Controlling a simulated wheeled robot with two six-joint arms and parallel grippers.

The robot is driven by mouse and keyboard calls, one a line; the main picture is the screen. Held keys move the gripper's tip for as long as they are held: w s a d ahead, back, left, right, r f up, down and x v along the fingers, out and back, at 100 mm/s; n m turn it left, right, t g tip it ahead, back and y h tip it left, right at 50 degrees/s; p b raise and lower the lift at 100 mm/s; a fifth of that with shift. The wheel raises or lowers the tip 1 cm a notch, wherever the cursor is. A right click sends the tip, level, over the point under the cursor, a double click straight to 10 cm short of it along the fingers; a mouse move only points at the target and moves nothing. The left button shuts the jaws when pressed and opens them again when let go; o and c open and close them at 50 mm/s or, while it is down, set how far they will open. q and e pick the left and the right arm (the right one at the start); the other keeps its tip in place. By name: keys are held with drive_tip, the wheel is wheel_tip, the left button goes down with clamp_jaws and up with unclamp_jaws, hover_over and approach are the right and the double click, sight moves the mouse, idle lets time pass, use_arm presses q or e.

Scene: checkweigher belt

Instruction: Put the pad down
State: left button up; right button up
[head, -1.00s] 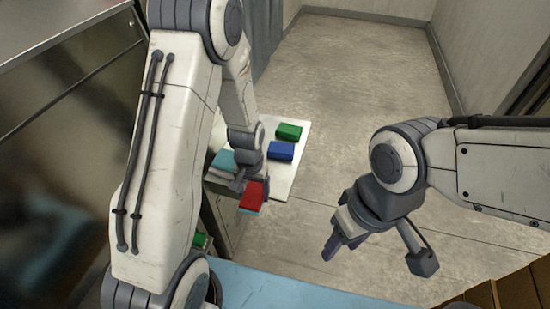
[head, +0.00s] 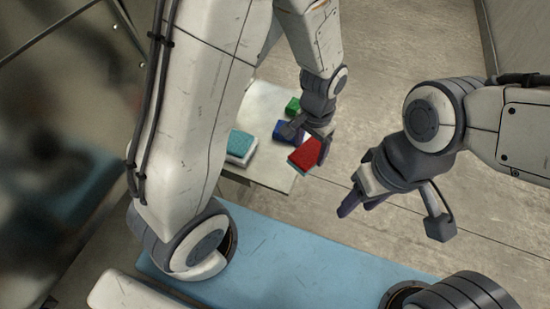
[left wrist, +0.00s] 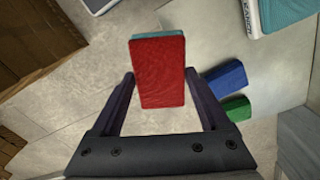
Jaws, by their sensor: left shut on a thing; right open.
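A red pad with a teal underside (head: 304,154) is held in my left gripper (head: 309,146), just past the near right edge of the white table (head: 262,105). In the left wrist view the red pad (left wrist: 160,72) sits between the two dark fingers, with floor seen around it. A blue pad (head: 284,132) and a green pad (head: 293,106) lie on the table; the left gripper partly covers the blue one. My right gripper (head: 357,203) is open and empty, over the floor to the right.
A teal-topped white pack (head: 241,147) lies at the left of the table, partly behind my left arm. Bare tabletop shows between it and the held pad. Grey floor (head: 400,60) lies beyond and to the right. A brown wooden surface (left wrist: 35,40) shows in the left wrist view.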

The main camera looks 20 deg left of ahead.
use_arm(q)
drive_tip(key=a+f, duration=0.2)
drive_tip(key=a, duration=0.1)
drive_tip(key=w+a+f+p, duration=0.1)
drive_tip(key=a+f, duration=0.1)
drive_tip(key=a, duration=0.1)
drive_tip(key=a+f, duration=0.2)
drive_tip(key=a, duration=0.2)
drive_tip(key=shift+w+p, duration=0.2)
drive_tip(key=shift+p, duration=0.2)
wheel_tip(320, 180, down, 4)
drive_tip(key=shift+r+p, duration=0.1)
drive_tip(key=shift+p, duration=0.3)
drive_tip(key=shift+f, duration=0.2)
drive_tip(key=shift+f, duration=0.15)
drive_tip(key=o, duration=1)
drive_tip(key=shift+o, duration=0.2)
